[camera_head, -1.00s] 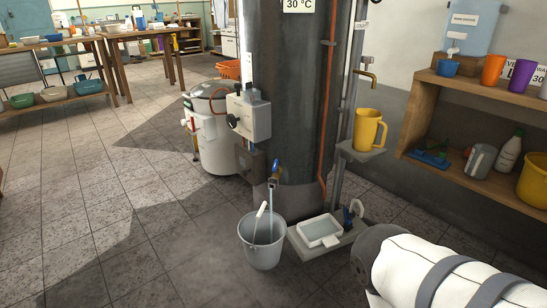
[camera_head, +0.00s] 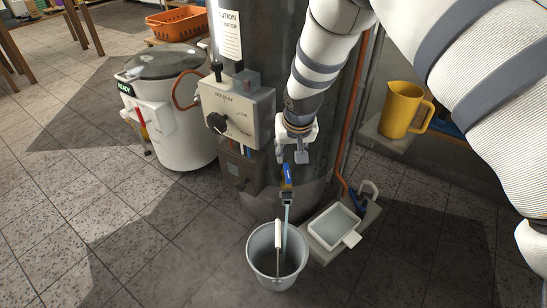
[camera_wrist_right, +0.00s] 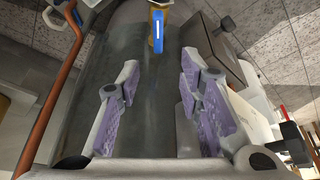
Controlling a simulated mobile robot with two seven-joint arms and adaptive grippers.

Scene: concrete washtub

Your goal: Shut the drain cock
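The drain cock (camera_head: 287,174) sits low on the front of the dark grey tank (camera_head: 285,207) and has a blue lever. A pale stream of water runs from its spout into the grey bucket (camera_head: 258,262) on the floor. The blue lever also shows in the right wrist view (camera_wrist_right: 158,35), near the top centre. My right gripper (camera_head: 292,158) is just above the cock, pointing down, and looks empty. In the right wrist view its purple-padded fingers (camera_wrist_right: 160,72) are spread apart, with the lever beyond their tips. My left gripper is out of view.
A control box (camera_head: 236,112) with a dark knob is on the tank, left of my gripper. A white tray (camera_head: 334,229) lies right of the bucket. A yellow jug (camera_head: 402,110) stands on a small shelf at right. A lidded white drum (camera_head: 185,140) stands at left.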

